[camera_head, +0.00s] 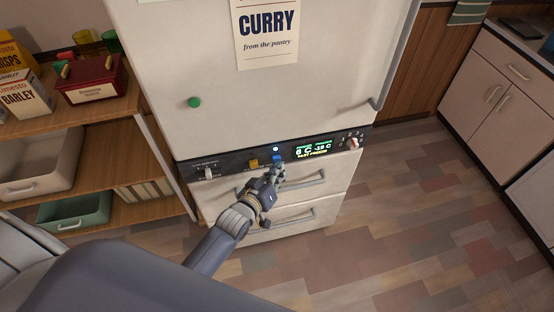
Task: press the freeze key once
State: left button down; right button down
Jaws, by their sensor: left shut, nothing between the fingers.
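The fridge-freezer's black control panel (232,163) runs across its front between the large upper door and the drawers. On it are a yellow key (253,163) and a blue key (277,158), with a small blue-white light (275,149) lit above the blue one. No label that I can read says which is the freeze key. The display (313,149) glows green, with a yellow line that seems to read "FAST FREEZE". My left gripper (279,172) is shut and empty, its tips just below the blue key; I cannot tell whether they touch it. My right gripper is out of view.
A slider or switch (208,173) sits at the panel's left and a knob (352,144) at its right. Drawer handles (300,187) stick out below. Wooden shelves (110,147) with boxes stand at left, cabinets (500,85) at right. The floor at right is clear.

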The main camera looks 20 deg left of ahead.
pick_arm(q)
jog(key=shift+s+d, duration=0.25)
jog(key=shift+s, duration=0.15)
jog(key=s+d, duration=0.1)
jog(key=s+d+p, duration=0.1)
jog(key=s+p, duration=0.1)
jog(key=s, duration=0.1)
jog(key=shift+s+d, duration=0.1)
jog(key=shift+d, duration=0.3)
jog(key=shift+f, duration=0.1)
dwell(0.6)
jog(key=s+a+f+m+g, duration=0.1)
jog(key=s+f+m+g, duration=0.15)
jog(key=s+f, duration=0.75)
jog(key=s+a+f+m+g, duration=0.15)
jog(key=s+f+g, duration=0.3)
jog(key=f, duration=0.95)
jog(key=s+a+f+g, duration=0.2)
jog(key=s+f, duration=0.2)
jog(key=s, duration=0.4)
jog(key=s+a+f+m+g+y, duration=0.1)
jog(key=s+f, duration=0.3)
jog(key=s, duration=0.5)
jog(key=s+a+f+m+g+y, duration=0.1)
jog(key=s+a+f+g, duration=0.2)
jog(key=s, duration=0.6)
jog(key=shift+s+a+f, duration=0.15)
jog(key=shift+a+f, duration=0.25)
jog(key=shift+f, duration=0.35)
